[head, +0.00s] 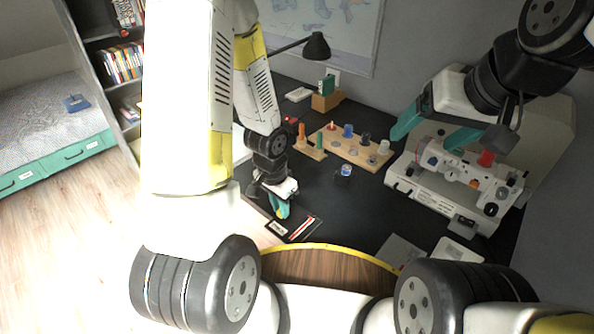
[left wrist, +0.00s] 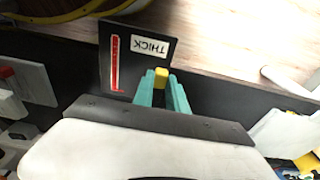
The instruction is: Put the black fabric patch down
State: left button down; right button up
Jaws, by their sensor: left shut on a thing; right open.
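The black fabric patch (head: 302,228) is at the near left part of the dark desk in the head view, with a red strip and a white label. In the left wrist view the patch (left wrist: 148,72) shows the label "THICK", and a small yellow tab (left wrist: 161,77) is at its edge. My left gripper (head: 281,208) is shut on the patch at this tab, its teal fingers (left wrist: 162,92) on either side. The patch reaches past the desk edge in the wrist view; I cannot tell whether it touches the desk. My right gripper (head: 435,130) is open and empty above the white machine.
The white sewing machine (head: 405,186) fills the desk's right side. A wooden rack (head: 368,159) with coloured spools stands at the back, with a small blue-topped item (head: 344,170) in front. The dark desk (head: 365,212) is clear between patch and machine.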

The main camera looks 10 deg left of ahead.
pick_arm(q)
jog(key=w, duration=0.5)
jog(key=w+d+f, duration=0.1)
jog(key=w, duration=0.9)
jog(key=shift+w+d+f, duration=0.1)
jog(key=shift+d+f, duration=0.1)
jog(key=shift+f, duration=1.8)
jog(key=shift+f, duration=0.15)
jog(key=c, duration=1.3)
grip_release()
jog(key=shift+c, duration=0.2)
